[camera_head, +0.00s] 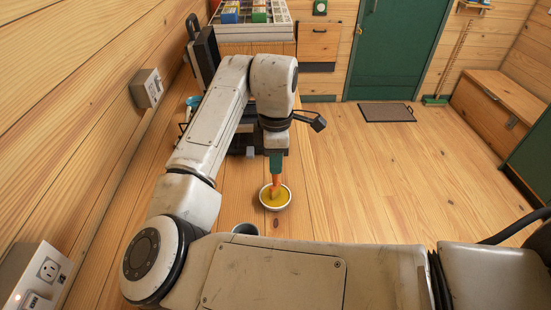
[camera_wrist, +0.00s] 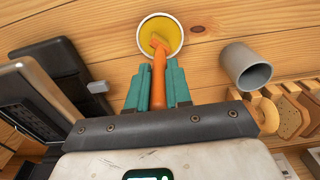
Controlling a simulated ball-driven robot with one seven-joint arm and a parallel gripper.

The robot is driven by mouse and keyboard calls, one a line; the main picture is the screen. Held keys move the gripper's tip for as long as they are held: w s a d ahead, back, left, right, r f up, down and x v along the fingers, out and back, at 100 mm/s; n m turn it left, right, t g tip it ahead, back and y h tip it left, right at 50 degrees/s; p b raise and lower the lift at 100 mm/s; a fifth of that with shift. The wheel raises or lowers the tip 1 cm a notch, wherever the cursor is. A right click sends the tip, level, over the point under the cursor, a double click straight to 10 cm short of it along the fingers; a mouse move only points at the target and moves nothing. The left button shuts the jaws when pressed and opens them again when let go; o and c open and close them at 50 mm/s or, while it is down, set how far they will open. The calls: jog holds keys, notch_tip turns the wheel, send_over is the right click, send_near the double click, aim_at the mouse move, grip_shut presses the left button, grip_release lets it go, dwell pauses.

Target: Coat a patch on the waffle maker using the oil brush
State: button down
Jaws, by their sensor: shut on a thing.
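My gripper (camera_head: 276,168) points down with its teal fingers shut on the orange oil brush (camera_head: 275,188). In the wrist view the brush (camera_wrist: 158,75) runs up between the fingers (camera_wrist: 155,88). The brush tip is over or in the yellow oil of a small white-rimmed bowl (camera_head: 275,209); I cannot tell how deep. The bowl also shows at the top of the wrist view (camera_wrist: 140,46). The dark waffle maker (camera_wrist: 42,100) lies at the left of the wrist view, apparently open, with a gridded plate. In the head view my arm hides much of that area.
A grey cup (camera_wrist: 246,68) stands beside the bowl; its rim (camera_head: 245,228) shows in the head view. Slices that look like bread (camera_wrist: 291,112) stand at the wrist view's right. A wall with an outlet (camera_head: 48,270) borders the wooden counter (camera_head: 300,215) on the left.

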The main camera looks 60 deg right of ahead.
jog(key=shift+r+p, duration=3.5)
jog(key=shift+p, duration=0.2)
